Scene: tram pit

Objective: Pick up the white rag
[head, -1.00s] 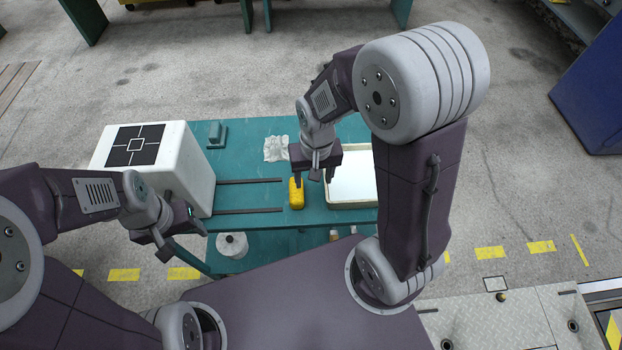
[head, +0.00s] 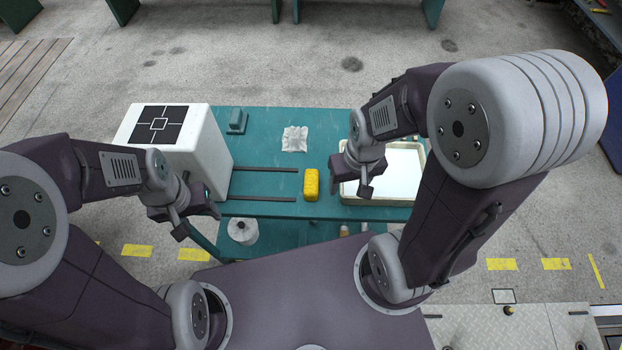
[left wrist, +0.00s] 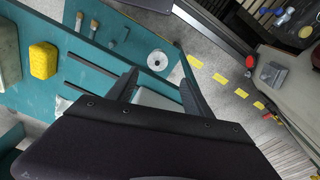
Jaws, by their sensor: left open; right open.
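The white rag (head: 294,139) lies crumpled on the teal bench top (head: 265,190), towards its far side. A small pale part at the left of the left wrist view (left wrist: 62,104) seems to be the rag, mostly cut off by my gripper. My left gripper (head: 196,222) is open and empty, at the near left edge of the bench, well apart from the rag. My right gripper (head: 356,180) is open and empty, above the left rim of the white tray, to the right of and nearer than the rag.
A yellow sponge (head: 311,185) lies between the rag and me. A white tray (head: 400,201) stands right, a white box (head: 172,138) with a black marked top stands left. Two dark strips (head: 264,170) lie on the bench. A white roll (head: 243,231) is on the lower shelf.

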